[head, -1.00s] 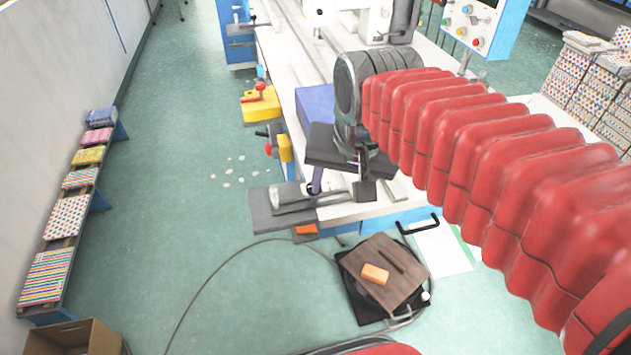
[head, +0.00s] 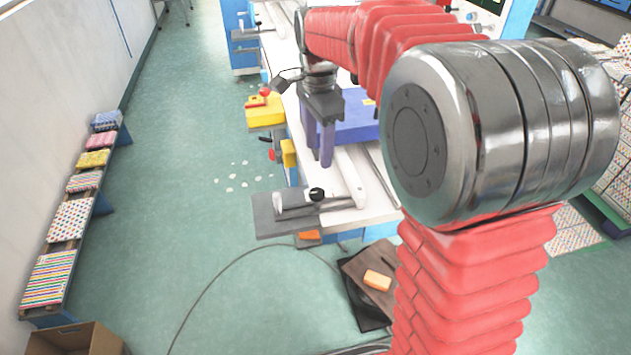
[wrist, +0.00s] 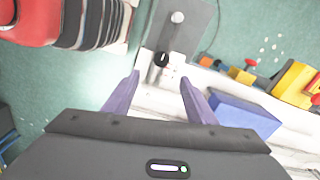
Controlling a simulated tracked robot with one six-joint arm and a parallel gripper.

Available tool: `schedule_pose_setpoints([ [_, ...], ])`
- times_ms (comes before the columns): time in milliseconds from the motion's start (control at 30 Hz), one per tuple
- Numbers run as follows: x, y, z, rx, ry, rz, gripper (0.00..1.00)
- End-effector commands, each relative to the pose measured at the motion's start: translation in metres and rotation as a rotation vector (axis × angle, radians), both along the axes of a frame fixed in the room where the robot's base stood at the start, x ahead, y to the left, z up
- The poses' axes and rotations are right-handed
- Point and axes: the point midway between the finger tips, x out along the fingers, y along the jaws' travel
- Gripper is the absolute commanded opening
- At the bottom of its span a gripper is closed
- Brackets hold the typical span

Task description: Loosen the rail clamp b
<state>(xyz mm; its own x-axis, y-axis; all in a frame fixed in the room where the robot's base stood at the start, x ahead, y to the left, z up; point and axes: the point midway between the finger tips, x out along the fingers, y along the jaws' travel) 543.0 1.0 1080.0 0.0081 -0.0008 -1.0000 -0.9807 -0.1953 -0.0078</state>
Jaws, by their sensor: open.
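No label marks rail clamp b. A black round knob (head: 316,194) sits at the near end of the white rail, beside a grey plate (head: 268,222); I cannot tell for sure that it is the clamp. In the wrist view the knob (wrist: 163,58) shows just beyond the fingertips, roughly midway between them. My gripper (head: 321,160) has two purple fingers, open and empty, pointing down above the table, behind the knob in the head view. In the wrist view my gripper (wrist: 161,78) has clear space between its fingers. Whether the knob is tight or loose does not show.
A blue-purple block (head: 352,118) lies on the table close to my fingers. Yellow fixtures with red parts (head: 265,108) line the table's left edge. A brown board with an orange block (head: 377,280) sits near the floor.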

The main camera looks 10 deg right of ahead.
Motion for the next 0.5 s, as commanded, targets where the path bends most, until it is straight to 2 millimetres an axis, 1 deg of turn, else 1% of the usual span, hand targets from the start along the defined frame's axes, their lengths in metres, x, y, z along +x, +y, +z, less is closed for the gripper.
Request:
schedule_pose_setpoints([
  [33,0.0037,-0.0002,-0.003,0.0,0.009,-0.02,0.51],
  [133,0.0068,-0.0003,-0.0041,0.0,0.013,-0.04,0.51],
  [500,0.0066,-0.0004,-0.0057,0.0,0.014,-0.041,0.51],
])
